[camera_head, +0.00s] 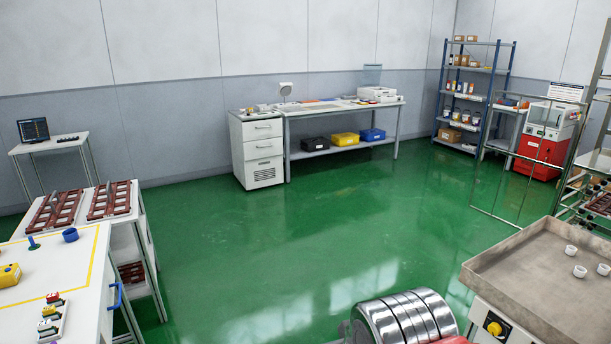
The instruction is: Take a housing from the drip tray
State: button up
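The drip tray (520,272) is a wide, shallow grey-brown metal tray with a raised rim at the right edge of the view. It sits on a white cabinet, and its right part is cut off by the frame. Three small white round housings stand on its right side: one farther back (571,250), one nearer (580,271) and one at the right edge of the frame (603,269). They stand apart from each other. My gripper is not in view.
A yellow rotary switch (494,328) is on the cabinet below the tray. Shiny metal cylinders (400,318) with red beside them fill the bottom centre. A clear guard panel (512,160) stands behind the tray. A white table (50,270) is at left. Green floor (290,240) between is clear.

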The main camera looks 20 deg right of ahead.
aim_at(579, 272)
jog(key=z, duration=0.1)
jog(key=i, duration=1.5)
jog(key=z, duration=0.4)
jog(key=i, duration=0.8)
jog(key=z, duration=0.75)
jog(key=i, duration=0.6)
jog(key=z, duration=1)
jog(key=i, duration=1)
jog(key=z, duration=0.5)
